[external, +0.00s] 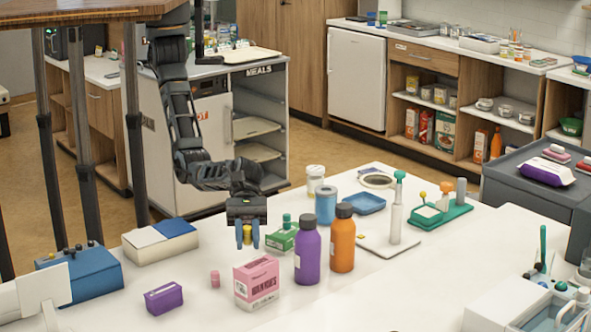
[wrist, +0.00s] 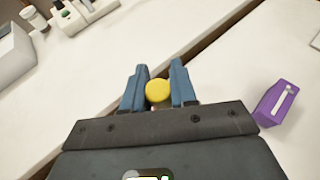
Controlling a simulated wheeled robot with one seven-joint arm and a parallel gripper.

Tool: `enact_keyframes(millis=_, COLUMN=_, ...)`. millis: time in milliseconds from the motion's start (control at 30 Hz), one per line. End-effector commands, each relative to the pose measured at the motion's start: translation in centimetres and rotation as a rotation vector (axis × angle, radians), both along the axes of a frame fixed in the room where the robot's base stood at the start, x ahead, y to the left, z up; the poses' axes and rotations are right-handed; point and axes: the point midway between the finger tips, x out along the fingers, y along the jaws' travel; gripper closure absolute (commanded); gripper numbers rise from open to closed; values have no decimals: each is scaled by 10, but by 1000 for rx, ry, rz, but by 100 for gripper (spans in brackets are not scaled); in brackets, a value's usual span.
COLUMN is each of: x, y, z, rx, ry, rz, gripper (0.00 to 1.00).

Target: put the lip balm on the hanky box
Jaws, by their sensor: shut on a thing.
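My gripper (external: 247,238) points down over the white table, behind the pink carton. Its blue fingers (wrist: 158,88) are shut on a small yellow-topped thing (wrist: 158,91), which I take for the lip balm; the yellow also shows in the external view (external: 247,234). Its lower part is mostly hidden. A small purple box (external: 163,298) stands at the table's front left. In the wrist view a purple box (wrist: 276,103) with a pale strip on top lies at the right, apart from the fingers. It looks like the hanky box, though no label is readable.
A pink carton (external: 256,283), a purple bottle (external: 307,254) and an orange bottle (external: 342,240) stand close to my gripper. A small pink cylinder (external: 215,279) stands between the carton and the purple box. A blue box (external: 82,276) is at the left. Clear table surrounds the purple box.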

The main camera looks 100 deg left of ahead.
Motion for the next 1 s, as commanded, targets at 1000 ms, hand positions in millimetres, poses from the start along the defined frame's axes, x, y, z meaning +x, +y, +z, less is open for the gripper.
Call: enact_keyframes(millis=1000, x=16, y=4, z=-52, rx=-1, ry=0, rz=0, gripper=66)
